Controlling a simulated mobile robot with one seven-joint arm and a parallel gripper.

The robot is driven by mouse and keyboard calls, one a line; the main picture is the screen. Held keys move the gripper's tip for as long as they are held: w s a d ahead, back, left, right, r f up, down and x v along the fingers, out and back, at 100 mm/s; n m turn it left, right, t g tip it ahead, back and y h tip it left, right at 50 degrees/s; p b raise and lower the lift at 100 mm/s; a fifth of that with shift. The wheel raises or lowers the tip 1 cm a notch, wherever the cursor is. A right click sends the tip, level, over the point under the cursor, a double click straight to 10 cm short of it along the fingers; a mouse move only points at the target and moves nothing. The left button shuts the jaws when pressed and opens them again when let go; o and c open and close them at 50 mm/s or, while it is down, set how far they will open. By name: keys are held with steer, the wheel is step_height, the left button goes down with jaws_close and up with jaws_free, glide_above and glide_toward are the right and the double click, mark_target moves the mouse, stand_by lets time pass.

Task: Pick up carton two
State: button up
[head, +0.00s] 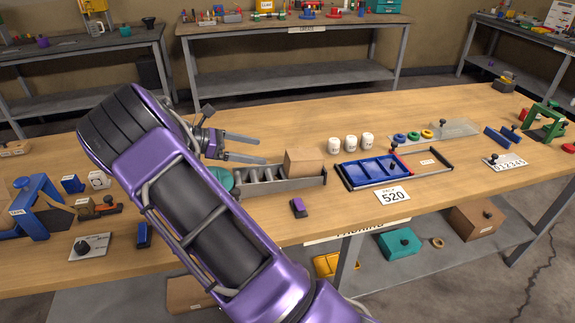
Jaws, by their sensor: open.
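A plain brown carton (304,161) sits at the right end of a short grey roller track (270,184) on the wooden bench. No number shows on it, so I cannot tell from its face whether it is carton two. My gripper (261,150) is open and empty, just left of the carton, with its two fingers pointing right toward it. A gap shows between the fingertips and the carton. My purple arm crosses the left half of the view and hides part of the bench.
Three white cups (351,142) stand right of the carton. Another brown box (476,222) is on the lower shelf. Bench front centre is mostly clear.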

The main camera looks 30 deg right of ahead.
mark_target(288, 157)
steer(key=x, duration=1.1)
steer(key=shift+d+f+b, duration=0.25)
steer(key=shift+d+b, duration=0.05)
steer(key=shift+d, duration=0.05)
steer(key=shift+x, duration=2.8)
steer(key=shift+w, duration=0.15)
